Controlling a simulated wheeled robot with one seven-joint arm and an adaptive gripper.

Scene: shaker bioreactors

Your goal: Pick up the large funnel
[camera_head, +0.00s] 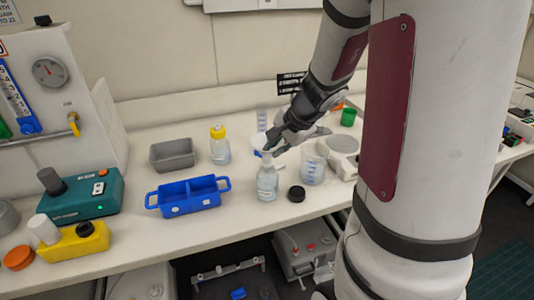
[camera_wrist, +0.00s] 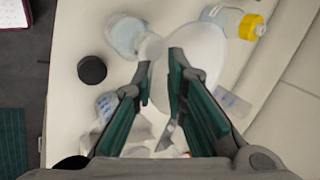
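The large funnel (camera_wrist: 205,48) is white and translucent. In the wrist view its wide bowl lies behind and right of my fingertips, with its narrower part towards a clear bottle (camera_wrist: 125,35). In the head view a pale part of the funnel (camera_head: 258,141) shows beside my gripper (camera_head: 272,145), which hides the rest. The same bottle (camera_head: 267,184) stands just below the fingertips. In the wrist view my gripper (camera_wrist: 161,64) has its two green-padded fingers apart, with white funnel surface showing between the tips. I cannot tell whether the fingers touch it.
A black cap (camera_head: 296,193) and a graduated beaker (camera_head: 313,168) stand right of the bottle. A yellow-capped bottle (camera_head: 219,146), a blue two-part tray (camera_head: 189,196) and a grey tub (camera_head: 172,154) stand to the left. The bench front edge is close below the bottle.

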